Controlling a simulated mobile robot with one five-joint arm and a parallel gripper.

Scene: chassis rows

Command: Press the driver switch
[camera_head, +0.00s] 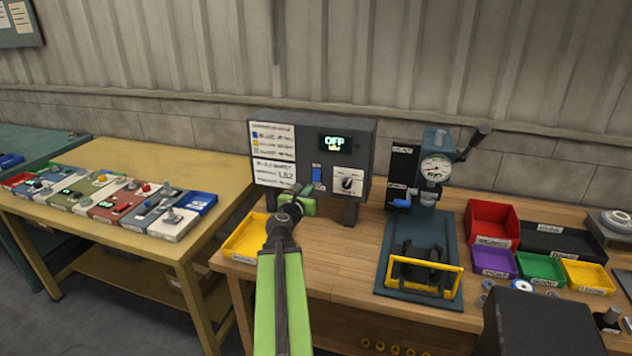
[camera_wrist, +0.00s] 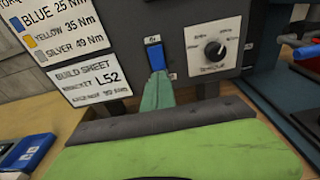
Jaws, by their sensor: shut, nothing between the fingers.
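The driver switch is a blue rocker (camera_head: 317,172) on the front of a dark grey control box (camera_head: 362,139). The box's display (camera_head: 335,142) reads OFF. In the wrist view the blue switch (camera_wrist: 155,54) sits left of the torque knob (camera_wrist: 214,49). My gripper (camera_head: 308,189) is shut and empty, in front of the box just below the switch. In the wrist view its green fingertips (camera_wrist: 157,78) overlap the lower end of the switch. I cannot tell whether they touch it.
A yellow bin (camera_head: 246,238) stands left of my arm. A press with a gauge (camera_head: 433,170) and a yellow-handled fixture (camera_head: 424,272) stand to the right, with red, purple and green bins beyond. A label with torque values (camera_wrist: 52,34) is left of the switch.

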